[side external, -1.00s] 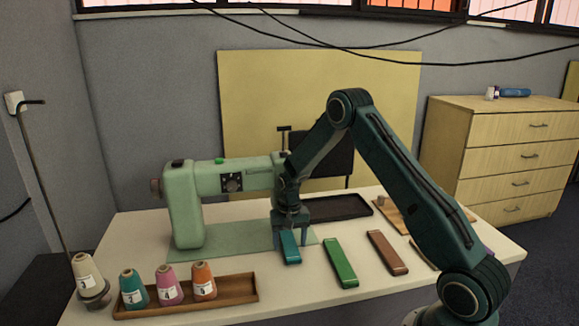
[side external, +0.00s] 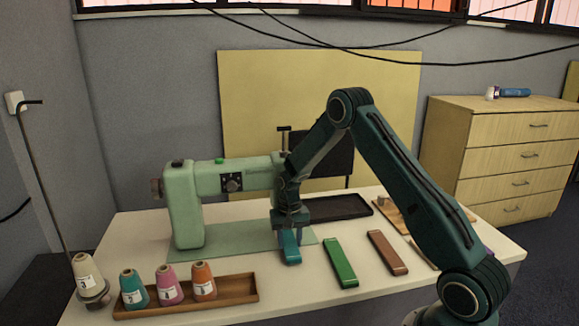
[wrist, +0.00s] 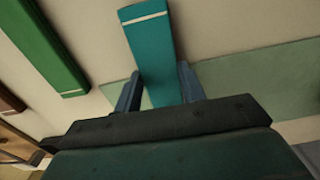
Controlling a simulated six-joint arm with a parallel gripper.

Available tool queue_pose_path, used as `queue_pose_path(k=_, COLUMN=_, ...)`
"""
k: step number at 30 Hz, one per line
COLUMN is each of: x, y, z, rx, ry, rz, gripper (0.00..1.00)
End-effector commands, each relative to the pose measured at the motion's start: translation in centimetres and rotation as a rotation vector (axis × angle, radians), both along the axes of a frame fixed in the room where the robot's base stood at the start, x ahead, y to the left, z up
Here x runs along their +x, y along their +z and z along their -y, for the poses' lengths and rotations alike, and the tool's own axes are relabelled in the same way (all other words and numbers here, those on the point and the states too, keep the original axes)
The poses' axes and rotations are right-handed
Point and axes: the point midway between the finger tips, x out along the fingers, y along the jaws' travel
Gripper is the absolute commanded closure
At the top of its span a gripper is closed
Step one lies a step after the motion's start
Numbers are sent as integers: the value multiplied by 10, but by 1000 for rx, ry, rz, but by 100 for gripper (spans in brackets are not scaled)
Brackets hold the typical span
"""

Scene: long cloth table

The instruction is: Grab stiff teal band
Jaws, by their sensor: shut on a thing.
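The teal band (side external: 291,250) is a flat, long strip at the near edge of the sewing machine's green base plate. In the wrist view the teal band (wrist: 150,45) runs between my two fingers, with a pale stripe near its far end. My gripper (side external: 291,238) is over the band, one finger on each side, and is shut on it; it also shows in the wrist view (wrist: 158,88). The band's rear part is hidden by my gripper. I cannot tell whether the band is clear of the table.
A green band (side external: 340,262) and a brown band (side external: 387,253) lie to the right. The pale green sewing machine (side external: 185,205) stands close on the left. A wooden tray (side external: 235,293) with thread cones is at the front left. A dark tray (side external: 340,208) lies behind.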

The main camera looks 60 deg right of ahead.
Motion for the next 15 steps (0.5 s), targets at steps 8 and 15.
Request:
queue_pose_path(k=8, x=-4, y=13, z=-5, rx=2, ry=0, rz=-1, gripper=86)
queue_pose_path(k=15, x=-24, y=13, z=-24, rx=1, ry=0, rz=-1, gripper=86)
